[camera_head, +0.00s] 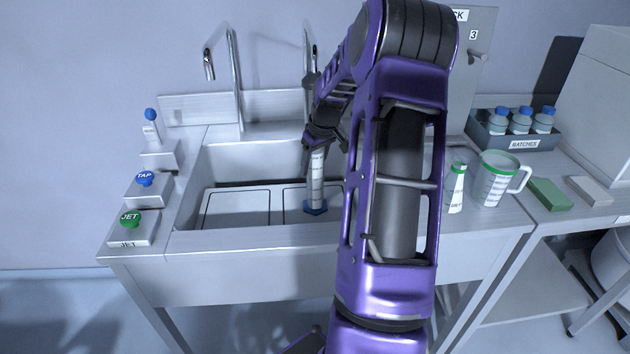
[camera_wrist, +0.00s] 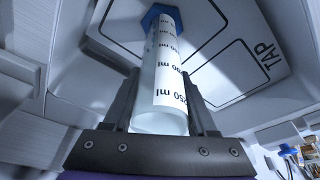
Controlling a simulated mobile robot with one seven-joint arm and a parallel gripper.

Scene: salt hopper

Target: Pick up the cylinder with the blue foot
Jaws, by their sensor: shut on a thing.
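The cylinder with the blue foot (camera_head: 317,180) is a clear measuring cylinder with black markings, upright in the head view over the sink basin. Its blue foot (camera_head: 316,207) is at the bottom. In the wrist view the cylinder (camera_wrist: 168,70) runs away from the camera to the blue foot (camera_wrist: 160,14), with "250 ml" readable near its rim. My gripper (camera_head: 316,150) is shut on the upper part of the cylinder, one finger on each side; the fingers also show in the wrist view (camera_wrist: 163,105). I cannot tell whether the foot touches the sink floor.
The sink (camera_head: 235,207) has outlined areas on its floor; one reads TAP in the wrist view. Tap (camera_head: 145,179) and jet (camera_head: 130,218) buttons stand left.

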